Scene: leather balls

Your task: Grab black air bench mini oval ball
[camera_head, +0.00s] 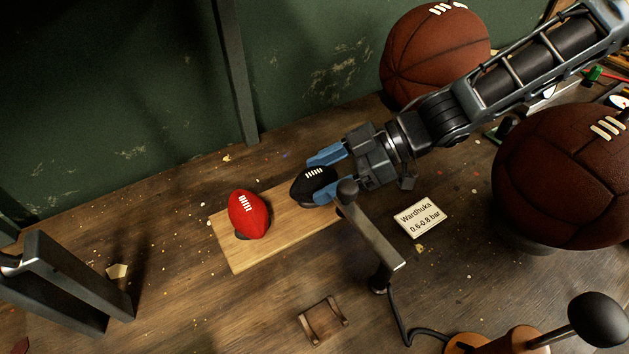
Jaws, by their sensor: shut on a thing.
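The black mini oval ball (313,187) with white lacing sits at the right part of a light wooden board on the bench. My gripper (325,174) has its blue fingers on either side of the ball, shut on it. I cannot tell whether the ball still touches the board or a stand, as its underside is hidden. A red mini oval ball (246,214) with white lacing stands on a dark holder on the same board (240,257), to the left of the black ball.
A metal lever with a round knob (372,240) stands close in front of my gripper. A white card (419,217) lies to the right. Large brown balls (435,55) (565,180) stand behind and right. A small wooden cradle (323,321) lies in front. A metal frame (70,285) is at left.

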